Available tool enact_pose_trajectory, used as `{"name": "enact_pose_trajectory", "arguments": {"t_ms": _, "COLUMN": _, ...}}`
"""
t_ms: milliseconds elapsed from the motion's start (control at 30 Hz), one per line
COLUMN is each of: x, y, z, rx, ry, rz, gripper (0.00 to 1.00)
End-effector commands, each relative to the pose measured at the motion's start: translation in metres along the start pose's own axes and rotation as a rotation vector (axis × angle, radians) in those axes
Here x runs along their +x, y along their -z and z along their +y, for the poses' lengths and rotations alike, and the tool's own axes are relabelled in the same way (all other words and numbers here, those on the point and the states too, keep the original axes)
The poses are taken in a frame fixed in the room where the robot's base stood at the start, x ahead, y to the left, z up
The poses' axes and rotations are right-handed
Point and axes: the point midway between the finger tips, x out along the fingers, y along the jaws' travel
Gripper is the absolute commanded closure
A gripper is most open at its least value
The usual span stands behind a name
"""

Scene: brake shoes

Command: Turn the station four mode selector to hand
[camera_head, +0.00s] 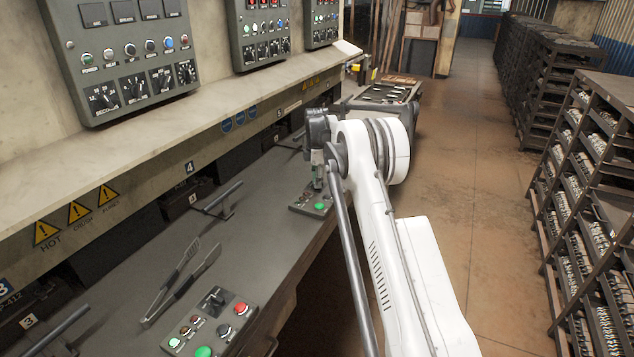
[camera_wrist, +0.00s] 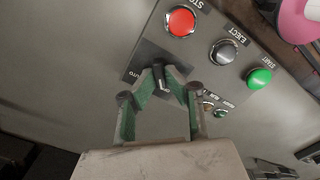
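The station four control panel (camera_wrist: 237,42) is a grey box with a red STOP button, a dark EJECT button and a green START button. Its mode selector (camera_wrist: 174,84) is a black knob with a pale line, near the AUTO label. The far side of its label is hidden. My gripper (camera_wrist: 171,77) has green-sided fingers that converge on the selector, one on each side, and appears shut on it. In the head view, my gripper (camera_head: 318,182) reaches down over the panel (camera_head: 298,204); the selector is hidden there behind it.
A lever handle (camera_head: 222,197) stands near the station 4 plate. Racks (camera_head: 590,190) line the right; the floor aisle (camera_head: 470,190) is clear.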

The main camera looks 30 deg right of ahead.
Motion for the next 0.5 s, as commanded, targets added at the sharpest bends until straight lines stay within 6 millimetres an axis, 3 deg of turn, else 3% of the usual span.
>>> {"name": "enact_pose_trajectory", "arguments": {"t_ms": 500, "x": 0.0017, "y": 0.0000, "z": 0.0004, "rx": 0.097, "ry": 0.000, "rz": 0.000, "gripper": 1.00}}
